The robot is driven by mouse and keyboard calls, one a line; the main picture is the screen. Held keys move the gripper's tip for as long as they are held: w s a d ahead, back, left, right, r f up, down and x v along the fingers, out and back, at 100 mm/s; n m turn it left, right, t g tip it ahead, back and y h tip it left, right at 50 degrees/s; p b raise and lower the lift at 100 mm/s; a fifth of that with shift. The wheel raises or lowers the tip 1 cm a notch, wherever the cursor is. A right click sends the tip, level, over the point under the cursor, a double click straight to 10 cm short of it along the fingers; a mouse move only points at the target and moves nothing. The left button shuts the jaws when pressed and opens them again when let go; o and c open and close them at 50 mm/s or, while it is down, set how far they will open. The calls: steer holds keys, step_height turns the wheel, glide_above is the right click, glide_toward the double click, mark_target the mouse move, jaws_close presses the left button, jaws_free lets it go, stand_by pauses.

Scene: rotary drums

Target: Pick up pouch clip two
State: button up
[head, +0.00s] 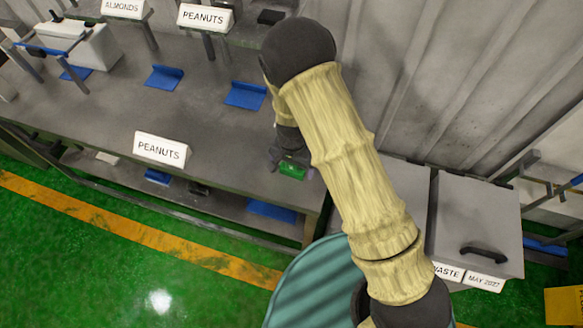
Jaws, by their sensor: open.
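My gripper (278,158) is near the right end of the grey table, partly hidden behind my own arm. It is open. A small bright green object (291,171) lies right by the fingertips; I cannot tell whether it touches them. Blue angled pieces (164,78) and (245,95) lie on the tabletop, apart from my gripper. No thing in view carries a readable label "pouch clip two", so I cannot tell which one it is.
The grey table (110,110) bears a PEANUTS sign (161,149) at its front edge. A lower shelf (210,203) holds more blue pieces. A grey waste bin (472,225) stands at right, by a corrugated wall (460,80). Green floor (110,255) is clear at lower left.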

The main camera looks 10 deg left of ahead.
steer(key=shift+w+d, duration=0.1)
steer(key=c, duration=1)
steer(key=shift+r, duration=0.15)
steer(key=shift+c, duration=0.2)
step_height(320, 180, up, 10)
steer(key=shift+f+b, duration=0.1)
steer(key=shift+b, duration=0.65)
